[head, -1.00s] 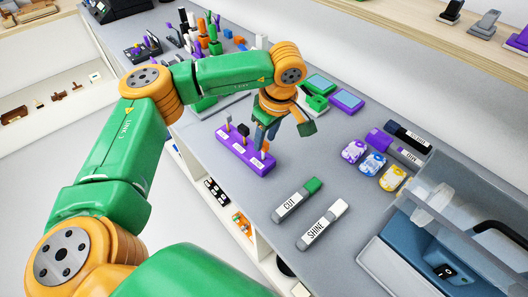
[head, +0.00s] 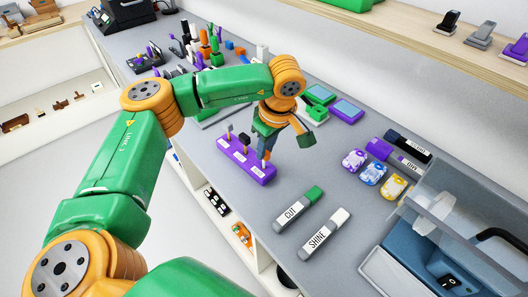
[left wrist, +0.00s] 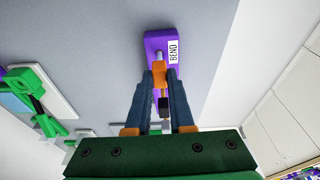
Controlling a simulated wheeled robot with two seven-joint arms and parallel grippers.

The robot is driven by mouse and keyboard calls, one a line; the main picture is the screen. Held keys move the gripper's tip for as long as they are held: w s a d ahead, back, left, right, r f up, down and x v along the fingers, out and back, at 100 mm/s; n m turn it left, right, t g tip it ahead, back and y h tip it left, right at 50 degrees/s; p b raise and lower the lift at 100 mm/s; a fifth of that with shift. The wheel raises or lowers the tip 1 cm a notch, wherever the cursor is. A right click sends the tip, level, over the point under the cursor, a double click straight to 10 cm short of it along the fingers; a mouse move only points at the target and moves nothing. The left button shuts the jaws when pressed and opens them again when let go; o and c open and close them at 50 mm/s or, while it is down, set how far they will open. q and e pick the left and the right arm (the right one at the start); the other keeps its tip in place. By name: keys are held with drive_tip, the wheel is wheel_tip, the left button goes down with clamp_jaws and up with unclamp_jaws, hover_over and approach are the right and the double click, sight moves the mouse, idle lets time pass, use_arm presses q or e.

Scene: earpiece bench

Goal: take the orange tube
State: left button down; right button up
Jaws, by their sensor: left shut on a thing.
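The orange tube (left wrist: 159,72) shows between my left fingertips in the left wrist view, at the purple block labelled BEND (left wrist: 155,42). My left gripper (left wrist: 159,78) is shut on it, its blue fingers on either side. In the head view my left gripper (head: 266,150) points down at the right end of the purple block (head: 232,160), and only a bit of orange shows there. I cannot tell whether the tube is clear of the block. A black-tipped piece (left wrist: 163,104) shows just below the tube in the left wrist view. My right gripper is not in view.
Pens labelled CUT (head: 298,209) and SHINE (head: 325,235) lie right of the block. Several patterned small pieces (head: 372,171) and dark and purple markers (head: 408,142) lie further right. A clear-lidded machine (head: 440,245) stands at the lower right. Upright coloured parts crowd behind the arm.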

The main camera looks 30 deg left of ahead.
use_arm(q)
drive_tip(key=shift+r, duration=0.1)
drive_tip(key=shift+w+a+p+v, duration=0.1)
drive_tip(key=shift+a+p+v, duration=0.15)
drive_tip(key=shift+p+v, duration=0.95)
drive_tip(key=shift+w+a+p+v, duration=0.1)
drive_tip(key=shift+a+p+v, duration=0.2)
drive_tip(key=shift+p+v, duration=0.85)
drive_tip(key=shift+a+p+v, duration=0.25)
drive_tip(key=shift+p+v, duration=0.5)
drive_tip(key=shift+v, duration=0.8)
drive_tip(key=shift+r, duration=0.15)
